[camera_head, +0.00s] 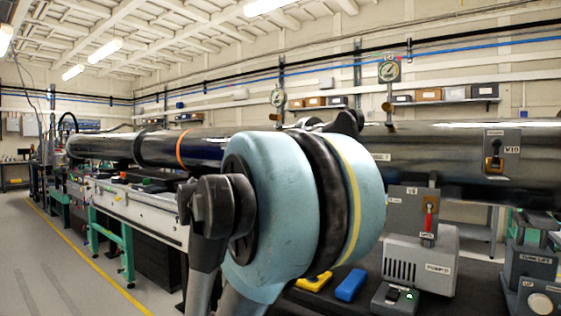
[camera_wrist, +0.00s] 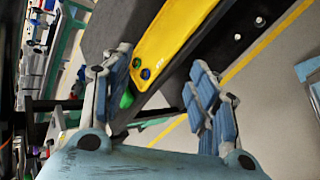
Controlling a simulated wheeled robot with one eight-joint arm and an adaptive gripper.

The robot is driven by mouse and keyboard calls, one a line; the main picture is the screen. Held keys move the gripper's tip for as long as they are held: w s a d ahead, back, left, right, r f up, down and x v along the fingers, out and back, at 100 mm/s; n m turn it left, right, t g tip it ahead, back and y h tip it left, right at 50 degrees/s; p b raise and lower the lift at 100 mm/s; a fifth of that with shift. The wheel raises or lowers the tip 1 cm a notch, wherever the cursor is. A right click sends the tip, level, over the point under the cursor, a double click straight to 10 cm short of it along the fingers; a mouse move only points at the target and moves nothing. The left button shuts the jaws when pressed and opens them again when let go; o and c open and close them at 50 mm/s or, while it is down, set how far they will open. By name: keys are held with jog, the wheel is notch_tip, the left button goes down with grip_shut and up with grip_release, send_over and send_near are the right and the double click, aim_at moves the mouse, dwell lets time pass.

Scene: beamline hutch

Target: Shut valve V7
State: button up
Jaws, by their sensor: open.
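No label that I can read as V7 shows in either view, so I cannot tell which valve it is. In the head view, a valve with a yellow-orange and black handle (camera_head: 493,158) is on the big pipe at the right, with a label that looks like V10. A red lever (camera_head: 429,216) stands upright on a grey panel above a pump box; its label is too small to read surely. In the wrist view, my gripper (camera_wrist: 161,62) is open with nothing between its fingers. My arm's large joint hides the middle of the head view.
A long dark pipe (camera_head: 455,155) runs across the head view. Below it are a grey pump box (camera_head: 420,262), a blue block (camera_head: 350,285) and a yellow one (camera_head: 314,281). A yellow panel (camera_wrist: 175,40) lies beyond my fingers in the wrist view. Floor is clear at left.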

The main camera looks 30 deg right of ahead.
jog(key=w+d+r+n+t+h, duration=0.1)
jog(key=w+d+r+n+h, duration=0.4)
jog(key=r, duration=0.7)
jog(key=w+d+r+n+t+h, duration=0.2)
jog(key=w+d+r+n, duration=0.45)
jog(key=r, duration=0.45)
jog(key=shift+m, duration=0.25)
jog(key=x, duration=1.6)
jog(key=shift+w+d, duration=0.1)
jog(key=c, duration=1)
jog(key=shift+r, duration=0.1)
jog(key=shift+c, duration=0.2)
jog(key=shift+r, duration=0.2)
jog(key=shift+f, duration=0.1)
